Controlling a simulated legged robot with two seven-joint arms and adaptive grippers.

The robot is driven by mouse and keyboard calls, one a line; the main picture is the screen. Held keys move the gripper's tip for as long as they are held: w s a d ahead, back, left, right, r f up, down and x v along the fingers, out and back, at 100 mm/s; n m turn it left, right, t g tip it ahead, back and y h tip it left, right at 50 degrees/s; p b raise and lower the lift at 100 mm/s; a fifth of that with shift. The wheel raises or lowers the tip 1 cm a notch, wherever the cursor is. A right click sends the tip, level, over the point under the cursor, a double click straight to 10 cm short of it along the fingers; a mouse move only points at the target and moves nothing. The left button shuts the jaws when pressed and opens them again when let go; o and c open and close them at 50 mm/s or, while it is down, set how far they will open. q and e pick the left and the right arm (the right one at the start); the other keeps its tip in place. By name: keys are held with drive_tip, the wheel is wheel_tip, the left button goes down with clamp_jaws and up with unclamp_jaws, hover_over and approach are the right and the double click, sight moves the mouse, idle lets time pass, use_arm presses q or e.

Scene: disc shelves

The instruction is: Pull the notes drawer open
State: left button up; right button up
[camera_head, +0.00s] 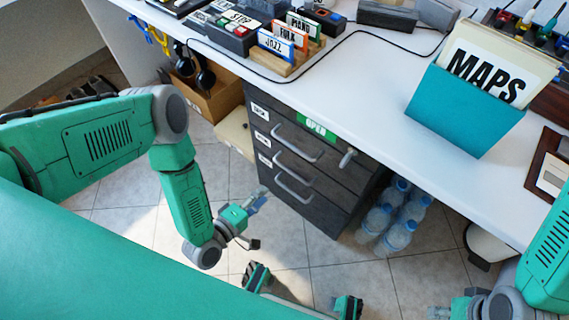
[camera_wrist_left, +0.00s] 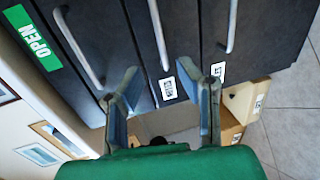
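A dark drawer cabinet (camera_head: 340,190) stands under the white desk, with three drawers one above another, all closed. Each drawer front has a grey bar handle and a small white label at its left end; the label words are too small to read surely. In the left wrist view, the middle drawer's label (camera_wrist_left: 168,88) shows between my fingers, with its handle (camera_wrist_left: 158,35) beyond. My left gripper (camera_head: 262,218) is open and empty in front of the cabinet, apart from the handles; its fingers also show in the wrist view (camera_wrist_left: 170,95). My right gripper (camera_head: 455,309) is partly visible at the bottom edge, its fingers unclear.
Water bottles (camera_head: 393,225) stand right of the cabinet. Cardboard boxes (camera_head: 212,97) with headphones are to its left.

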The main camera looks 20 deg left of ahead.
sight(289, 170)
use_arm(q)
drive_tip(key=b+x, duration=0.3)
drive_tip(key=x, duration=1)
drive_tip(key=shift+w, duration=0.1)
drive_tip(key=shift+a, duration=0.1)
clamp_jaws()
